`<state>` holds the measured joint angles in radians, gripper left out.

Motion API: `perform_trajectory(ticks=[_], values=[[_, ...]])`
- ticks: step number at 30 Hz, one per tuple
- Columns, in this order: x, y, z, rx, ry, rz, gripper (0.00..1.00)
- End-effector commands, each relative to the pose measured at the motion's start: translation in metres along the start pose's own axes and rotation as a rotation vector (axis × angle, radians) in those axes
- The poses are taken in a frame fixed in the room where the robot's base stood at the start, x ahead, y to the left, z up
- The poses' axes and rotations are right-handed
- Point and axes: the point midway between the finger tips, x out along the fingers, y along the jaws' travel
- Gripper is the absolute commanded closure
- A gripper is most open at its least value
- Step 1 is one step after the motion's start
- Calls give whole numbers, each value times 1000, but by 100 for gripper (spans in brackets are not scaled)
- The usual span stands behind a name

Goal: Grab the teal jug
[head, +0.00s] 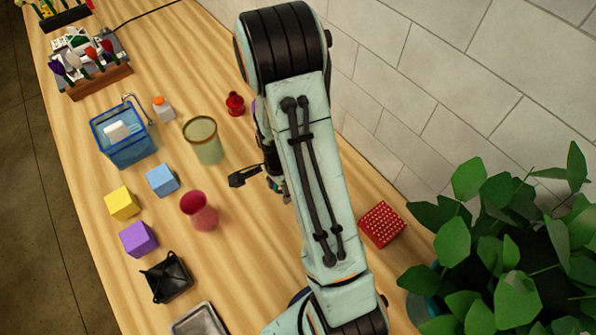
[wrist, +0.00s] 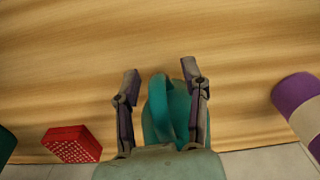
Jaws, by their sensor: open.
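The teal jug (wrist: 178,106) is in the lower middle of the wrist view, with its curved handle facing up the picture. My gripper (wrist: 161,71) is open, with one finger on each side of the jug. A narrow gap shows beside the left finger; the right finger is very close to the jug, and I cannot tell whether it touches. The jug's lower part is hidden by the gripper body.
A red dotted box (wrist: 72,143) lies left of the jug; a purple-and-cream object (wrist: 298,100) is at right.

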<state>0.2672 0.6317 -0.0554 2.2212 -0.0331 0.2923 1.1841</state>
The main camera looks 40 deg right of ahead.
Motion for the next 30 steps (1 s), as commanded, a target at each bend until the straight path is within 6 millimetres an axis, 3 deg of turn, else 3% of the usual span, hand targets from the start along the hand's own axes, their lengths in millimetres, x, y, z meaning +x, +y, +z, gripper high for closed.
perform_trajectory(ticks=[10, 14, 15, 30], values=[[8, 0, 0, -1, 0, -1, 56], [7, 0, 0, -1, 0, -1, 97], [7, 0, 0, -1, 0, -1, 100], [4, -1, 0, 0, 2, -4, 100]])
